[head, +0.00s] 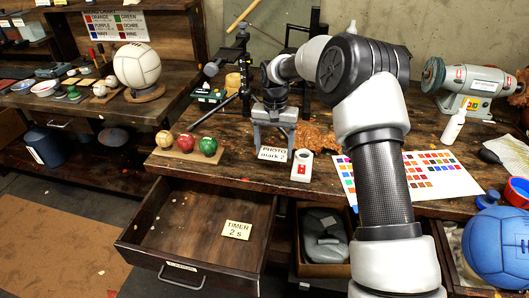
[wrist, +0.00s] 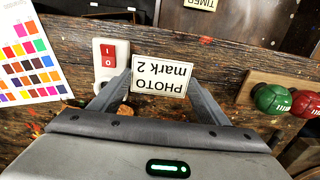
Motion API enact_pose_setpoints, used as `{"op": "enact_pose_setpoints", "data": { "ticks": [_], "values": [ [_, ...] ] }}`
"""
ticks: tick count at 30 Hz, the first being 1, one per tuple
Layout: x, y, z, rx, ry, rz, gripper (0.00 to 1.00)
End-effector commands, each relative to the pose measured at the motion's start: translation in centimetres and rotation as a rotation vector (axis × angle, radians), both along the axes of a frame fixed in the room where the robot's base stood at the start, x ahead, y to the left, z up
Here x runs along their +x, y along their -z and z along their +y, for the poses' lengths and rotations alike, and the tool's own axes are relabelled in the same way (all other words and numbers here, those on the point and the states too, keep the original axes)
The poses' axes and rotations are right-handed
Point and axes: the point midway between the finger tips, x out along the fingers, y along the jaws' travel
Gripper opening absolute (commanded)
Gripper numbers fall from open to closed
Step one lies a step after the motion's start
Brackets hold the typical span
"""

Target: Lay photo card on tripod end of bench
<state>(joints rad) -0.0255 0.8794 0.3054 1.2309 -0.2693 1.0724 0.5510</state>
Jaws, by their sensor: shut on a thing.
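The photo card (head: 274,154), white with "PHOTO mark 2", is between the fingers of my gripper (head: 273,140). It is over the bench's front edge; whether it touches the bench I cannot tell. The wrist view shows the card (wrist: 172,68) upside down between the two fingers of my gripper (wrist: 160,92). The wooden bench (head: 222,118) carries a black tripod (head: 243,72), standing behind and left of my gripper. My arm hides part of the bench's middle.
Three balls (head: 186,143) on a wooden stand sit left of the card; a red-and-white switch (head: 301,166) sits close on its right. A colour chart (head: 430,174) lies farther right. Below, an open drawer (head: 185,235) holds a "TIMER 2 S" card (head: 237,230).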

Motion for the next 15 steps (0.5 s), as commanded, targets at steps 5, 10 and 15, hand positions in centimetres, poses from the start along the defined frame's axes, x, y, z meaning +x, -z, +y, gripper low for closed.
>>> {"op": "enact_pose_setpoints", "data": {
  "ticks": [5, 10, 15],
  "values": [
    [0.0, 1.8, 0.0, -0.001, -0.002, 0.0, 0.48],
    [-0.1, 3.7, 0.0, -0.001, -0.001, 0.002, 0.48],
    [0.0, 5.5, 0.0, 0.0, -0.002, -0.001, 0.48]
  ]
}}
